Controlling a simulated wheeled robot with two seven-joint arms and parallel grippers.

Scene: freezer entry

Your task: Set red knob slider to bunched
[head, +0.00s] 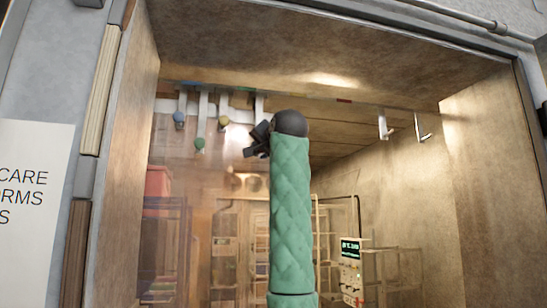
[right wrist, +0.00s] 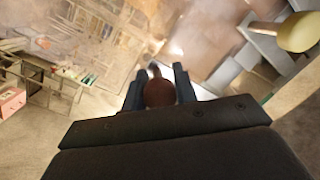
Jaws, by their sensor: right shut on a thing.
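My right gripper (head: 256,142) is raised to the sliders under the top of the doorway, at the end of my green-sleeved arm. In the right wrist view its two fingers (right wrist: 160,88) are shut on the red knob (right wrist: 160,93), which looks dark brownish red. In the head view the red knob is hidden by the gripper. The blue knob (head: 179,117), green knob (head: 199,144) and yellow knob (head: 223,121) hang on pale sliders to the left of the gripper. The yellow knob also shows in the right wrist view (right wrist: 297,32). My left gripper is out of view.
A rail with coloured marks runs along the top; a red mark (head: 344,100) lies right of the gripper. Two empty pale hooks (head: 384,125) (head: 421,129) hang further right. Shelving and a panel with a green display (head: 351,249) stand behind the doorway.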

